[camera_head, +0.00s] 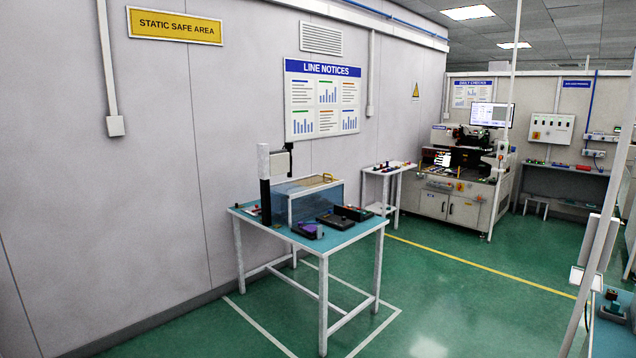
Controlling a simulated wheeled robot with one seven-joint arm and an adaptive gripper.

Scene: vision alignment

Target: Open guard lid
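A clear-walled guard box with a bluish tint (305,206) stands on the blue-topped table at the centre-left. Its pale guard lid (300,187) lies flat across the top and looks closed. A yellow handle (326,177) sits on the lid near its right end. What is inside the box cannot be made out. My gripper is not in view.
A black and white post (265,190) with a side arm rises at the table's left end. A purple-and-black item (307,230) and dark trays (334,221) lie before the box. A small side table (388,170) and a machine (455,190) stand behind. Green floor in front is clear.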

